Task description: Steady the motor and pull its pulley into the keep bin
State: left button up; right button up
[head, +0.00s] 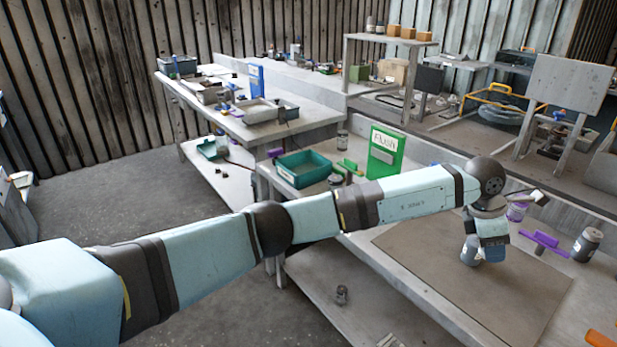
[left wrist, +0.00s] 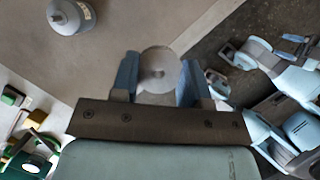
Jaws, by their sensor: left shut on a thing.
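The motor (head: 469,251), a light grey cylinder, stands on the brown mat in the head view. My left gripper (head: 484,250) reaches down beside it and is shut on it. In the left wrist view the fingers lie on either side of a round grey disc (left wrist: 157,66) with a small dark centre. It is the upper end of what I hold; whether it is the pulley or the motor's own face I cannot tell. A teal bin (head: 289,177) stands on the bench beside a green sign; its lettering is hard to read.
The brown mat (head: 525,302) around the motor is mostly clear. Beyond it are a purple part (head: 517,211), a purple bracket (head: 543,240) and a dark grey canister (head: 587,243). The green sign (head: 385,152) stands behind my arm. An orange thing (head: 601,339) lies at the right edge.

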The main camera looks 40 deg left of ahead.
aim_at(469, 256)
jog(key=i+j+z, duration=0.15)
jog(key=j, duration=0.55)
jog(key=i+j+z, duration=0.15)
jog(key=j, duration=0.5)
jog(key=j+z, duration=0.15)
jog(key=j, duration=0.55)
jog(key=i, duration=0.05)
